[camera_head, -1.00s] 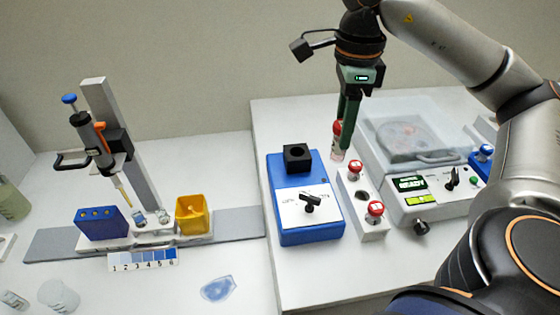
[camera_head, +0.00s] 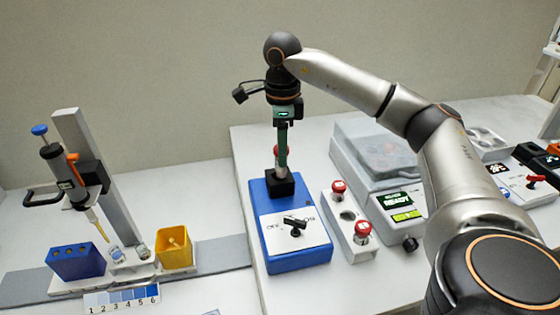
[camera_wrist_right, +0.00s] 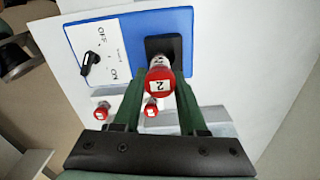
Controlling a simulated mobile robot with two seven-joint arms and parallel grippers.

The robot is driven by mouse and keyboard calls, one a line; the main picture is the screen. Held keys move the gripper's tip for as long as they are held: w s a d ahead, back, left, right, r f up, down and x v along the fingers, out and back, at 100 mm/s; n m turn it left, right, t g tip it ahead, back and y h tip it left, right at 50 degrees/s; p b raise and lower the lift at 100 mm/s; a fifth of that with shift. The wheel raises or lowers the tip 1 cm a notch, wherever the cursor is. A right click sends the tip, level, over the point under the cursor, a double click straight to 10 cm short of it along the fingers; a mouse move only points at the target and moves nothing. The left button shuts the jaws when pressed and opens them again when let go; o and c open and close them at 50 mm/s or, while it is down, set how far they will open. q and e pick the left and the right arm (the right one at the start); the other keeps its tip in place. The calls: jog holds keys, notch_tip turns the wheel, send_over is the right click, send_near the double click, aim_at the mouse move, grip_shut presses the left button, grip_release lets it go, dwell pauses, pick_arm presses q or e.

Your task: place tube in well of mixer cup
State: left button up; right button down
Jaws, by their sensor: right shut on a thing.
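The tube has a red cap (camera_head: 280,151) and is upright. In the right wrist view its cap (camera_wrist_right: 160,82) is marked 2. My right gripper (camera_head: 282,160) points down and is shut on the tube. The mixer is a blue box (camera_head: 300,258) with an ON/OFF knob, and a black square cup (camera_head: 280,187) on its far end. The tube's lower end is right at the cup's top. I cannot tell whether it has entered the well, which the tube hides. The cup also shows behind the tube in the right wrist view (camera_wrist_right: 165,47). My left gripper is not in view.
A white rack (camera_head: 349,216) with two red-capped tubes and an empty hole stands right of the mixer. A lidded machine (camera_head: 375,150) with a READY display is beyond it. At left are a pipette stand (camera_head: 85,150), a blue block (camera_head: 77,263) and a yellow bin (camera_head: 175,248).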

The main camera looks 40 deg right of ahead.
jog(key=f, duration=0.3)
jog(key=shift+w+d+f, duration=0.1)
jog(key=shift+w+f, duration=0.1)
jog(key=shift+w, duration=0.2)
jog(key=shift+f, duration=0.3)
jog(key=shift+f, duration=0.1)
jog(key=shift+c, duration=2.3)
grip_release()
